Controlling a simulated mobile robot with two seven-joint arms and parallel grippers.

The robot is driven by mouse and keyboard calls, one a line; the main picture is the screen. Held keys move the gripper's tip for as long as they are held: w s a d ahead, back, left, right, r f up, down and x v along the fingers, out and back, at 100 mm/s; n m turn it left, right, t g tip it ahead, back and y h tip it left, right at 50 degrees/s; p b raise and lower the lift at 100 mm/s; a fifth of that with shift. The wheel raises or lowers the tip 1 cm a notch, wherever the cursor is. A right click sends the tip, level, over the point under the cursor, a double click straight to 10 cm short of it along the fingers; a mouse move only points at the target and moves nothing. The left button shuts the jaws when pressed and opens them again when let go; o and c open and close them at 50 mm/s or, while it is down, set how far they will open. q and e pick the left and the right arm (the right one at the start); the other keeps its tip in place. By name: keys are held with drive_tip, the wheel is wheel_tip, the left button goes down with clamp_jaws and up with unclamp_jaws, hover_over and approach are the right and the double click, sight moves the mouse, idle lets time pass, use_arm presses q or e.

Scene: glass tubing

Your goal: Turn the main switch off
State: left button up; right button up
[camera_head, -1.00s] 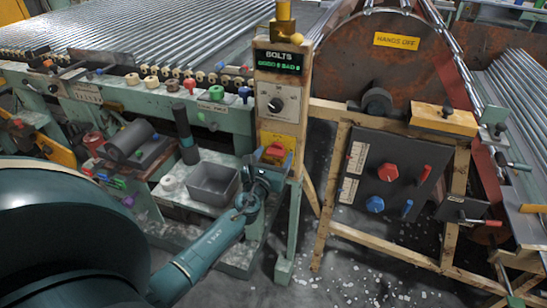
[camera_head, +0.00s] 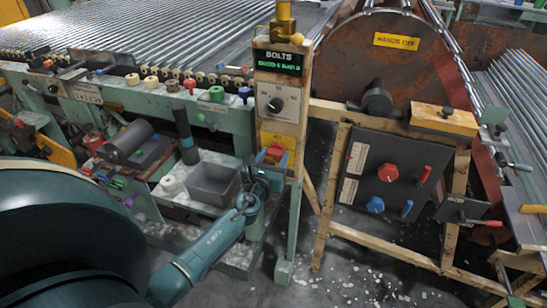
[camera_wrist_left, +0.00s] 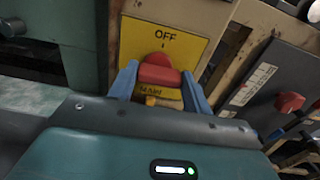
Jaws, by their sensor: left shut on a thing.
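The main switch has a red handle (camera_wrist_left: 158,73) on a yellow plate (camera_wrist_left: 190,42). The word OFF stands above the handle and MAIN below it. In the head view the red handle (camera_head: 275,150) is small, low on the wooden post under the dial. My left gripper (camera_wrist_left: 160,84) has its two blue fingers on either side of the handle and is shut on it. In the head view the left gripper (camera_head: 271,158) reaches up to the switch from below, and its wrist hides the lower part of the plate. My right gripper is not in view.
A grey bin (camera_head: 213,184) stands left of my left wrist. A dark panel (camera_head: 385,172) with red and blue knobs is to the right. A rusty wheel marked HANDS OFF (camera_head: 397,41) stands behind it. The floor between is strewn with white bits.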

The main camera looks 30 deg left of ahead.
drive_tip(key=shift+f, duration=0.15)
use_arm(q)
drive_tip(key=shift+n+b, duration=0.45)
drive_tip(key=shift+n, duration=0.65)
drive_tip(key=n+b, duration=0.1)
drive_tip(key=n, duration=0.1)
drive_tip(key=shift+n, duration=0.4)
drive_tip(key=n+b, duration=0.1)
drive_tip(key=n, duration=0.2)
drive_tip(key=n+b, duration=0.1)
drive_tip(key=n, duration=0.4)
drive_tip(key=shift+a, duration=0.1)
drive_tip(key=shift+a+n, duration=0.1)
drive_tip(key=shift+n, duration=2.2)
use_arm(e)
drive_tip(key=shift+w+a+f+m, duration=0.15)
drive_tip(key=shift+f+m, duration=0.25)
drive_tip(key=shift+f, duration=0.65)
use_arm(q)
drive_tip(key=o, duration=1)
drive_tip(key=shift+r, duration=0.1)
drive_tip(key=shift+s, duration=0.1)
